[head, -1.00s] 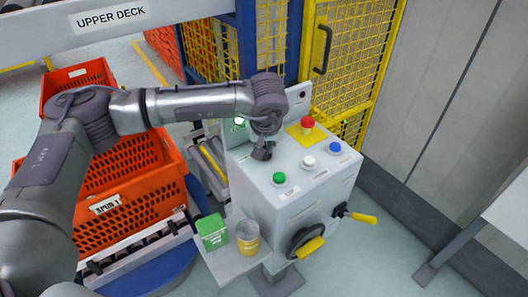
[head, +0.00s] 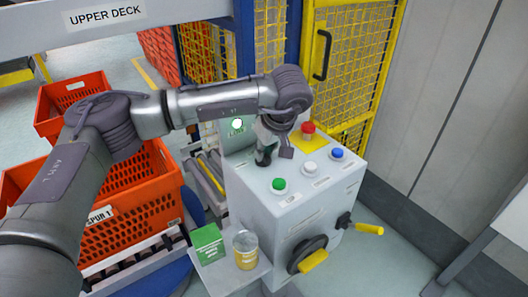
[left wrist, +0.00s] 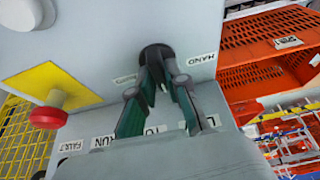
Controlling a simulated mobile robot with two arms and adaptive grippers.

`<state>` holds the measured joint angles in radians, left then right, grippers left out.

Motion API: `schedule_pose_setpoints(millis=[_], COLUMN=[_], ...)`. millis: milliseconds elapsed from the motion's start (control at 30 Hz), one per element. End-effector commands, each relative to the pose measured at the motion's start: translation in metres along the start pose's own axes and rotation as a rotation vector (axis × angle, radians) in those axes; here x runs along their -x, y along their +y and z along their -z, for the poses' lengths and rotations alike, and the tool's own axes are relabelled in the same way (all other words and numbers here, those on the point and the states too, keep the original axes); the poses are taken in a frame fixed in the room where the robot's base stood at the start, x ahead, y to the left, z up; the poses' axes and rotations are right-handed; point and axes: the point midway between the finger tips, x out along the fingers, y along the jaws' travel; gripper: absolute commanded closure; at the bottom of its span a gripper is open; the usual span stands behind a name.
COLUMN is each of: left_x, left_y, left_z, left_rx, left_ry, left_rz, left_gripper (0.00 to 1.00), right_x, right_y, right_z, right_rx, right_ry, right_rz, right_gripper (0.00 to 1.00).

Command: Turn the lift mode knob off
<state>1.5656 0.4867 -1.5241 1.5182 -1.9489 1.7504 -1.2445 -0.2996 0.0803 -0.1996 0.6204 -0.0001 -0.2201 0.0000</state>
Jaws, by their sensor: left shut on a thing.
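My left gripper (left wrist: 160,74) is shut on the knob, one finger on either side. In the head view my left gripper (head: 265,153) reaches down to the back left of the box top, and its fingers cover most of the knob. Which label the knob points to cannot be told. My right gripper is not in view.
A red button (head: 308,129) on a yellow plate, a white button (head: 309,168), a blue one (head: 337,153) and a green one (head: 279,185) are close by. A handwheel (head: 307,254) is on the front. A green box (head: 207,243) and a can (head: 246,250) stand on the side shelf.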

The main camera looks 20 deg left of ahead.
Motion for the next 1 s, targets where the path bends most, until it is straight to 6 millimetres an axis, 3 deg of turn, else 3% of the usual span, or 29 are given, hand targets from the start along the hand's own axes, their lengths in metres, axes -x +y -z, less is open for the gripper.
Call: schedule_pose_setpoints(millis=[333, 367, 500, 833, 1000], left_x=[0.001, 0.001, 0.001, 0.004, 0.026], left_y=[0.001, 0.001, 0.0, 0.0, 0.001], left_z=[0.001, 0.001, 0.001, 0.0, 0.001], left_rx=[0.002, 0.002, 0.002, 0.001, 0.0], left_ry=[0.001, 0.001, 0.0, 0.0, 0.001], left_rz=[-0.002, -0.002, -0.001, -0.002, -0.005], left_gripper=[1.0, 0.81, 0.6, 0.6, 0.6], right_x=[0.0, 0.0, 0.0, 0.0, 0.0], right_y=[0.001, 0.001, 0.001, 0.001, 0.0], right_z=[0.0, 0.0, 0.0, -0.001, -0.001], right_rx=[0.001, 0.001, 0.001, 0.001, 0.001], right_ry=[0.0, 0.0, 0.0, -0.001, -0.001], right_rz=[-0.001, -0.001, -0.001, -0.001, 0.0], right_gripper=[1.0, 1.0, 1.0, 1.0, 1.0])
